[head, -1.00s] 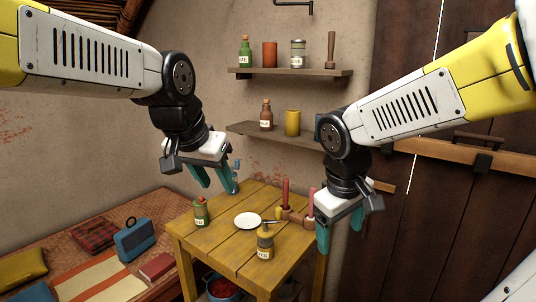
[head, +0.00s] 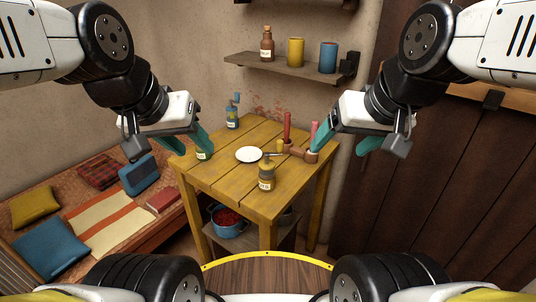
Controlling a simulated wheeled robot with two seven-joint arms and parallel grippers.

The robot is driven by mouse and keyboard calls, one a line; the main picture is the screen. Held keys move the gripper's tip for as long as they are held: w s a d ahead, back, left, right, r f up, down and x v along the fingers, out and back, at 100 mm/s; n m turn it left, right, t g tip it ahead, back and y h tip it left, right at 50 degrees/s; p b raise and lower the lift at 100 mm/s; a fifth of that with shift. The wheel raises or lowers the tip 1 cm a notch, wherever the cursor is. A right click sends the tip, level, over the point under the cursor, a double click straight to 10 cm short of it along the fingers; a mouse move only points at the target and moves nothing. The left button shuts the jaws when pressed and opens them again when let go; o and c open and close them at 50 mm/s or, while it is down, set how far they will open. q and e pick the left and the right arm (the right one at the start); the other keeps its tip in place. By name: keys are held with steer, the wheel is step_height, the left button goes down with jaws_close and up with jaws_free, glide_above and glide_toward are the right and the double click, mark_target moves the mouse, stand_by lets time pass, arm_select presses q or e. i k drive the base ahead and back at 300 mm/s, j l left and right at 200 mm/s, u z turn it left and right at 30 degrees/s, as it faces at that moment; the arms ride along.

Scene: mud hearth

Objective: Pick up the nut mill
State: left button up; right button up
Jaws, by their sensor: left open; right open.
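Two crank-topped mills stand upright on the yellow wooden table (head: 225,181). One is a brownish-yellow mill (head: 266,175) with a pale label near the front edge. The other is a blue mill (head: 232,113) at the back left corner. I cannot read the labels, so I cannot tell which is the nut mill. My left gripper (head: 184,144) is open and empty, above the table's left edge. My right gripper (head: 345,142) is open and empty, by the table's right side. Both are apart from the mills.
A white plate (head: 249,154) lies mid-table. A labelled can (head: 202,155) is partly hidden behind my left finger. A blue pot (head: 228,229) sits on the shelf below. A wall shelf (head: 290,69) is behind.

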mark_target(266, 173)
steer(key=u, duration=0.4)
steer(key=l+u, duration=0.25)
steer(key=k+l+u, duration=0.25)
steer(key=l, duration=0.2)
steer(key=l+u, duration=0.25)
steer(key=l, duration=0.55)
steer(key=k+l, duration=0.15)
steer(key=l, duration=0.25)
steer(key=l+u, duration=0.1)
steer(key=l, duration=0.35)
steer(key=k+l, duration=0.15)
steer(key=l, duration=0.25)
steer(key=i+l, duration=0.15)
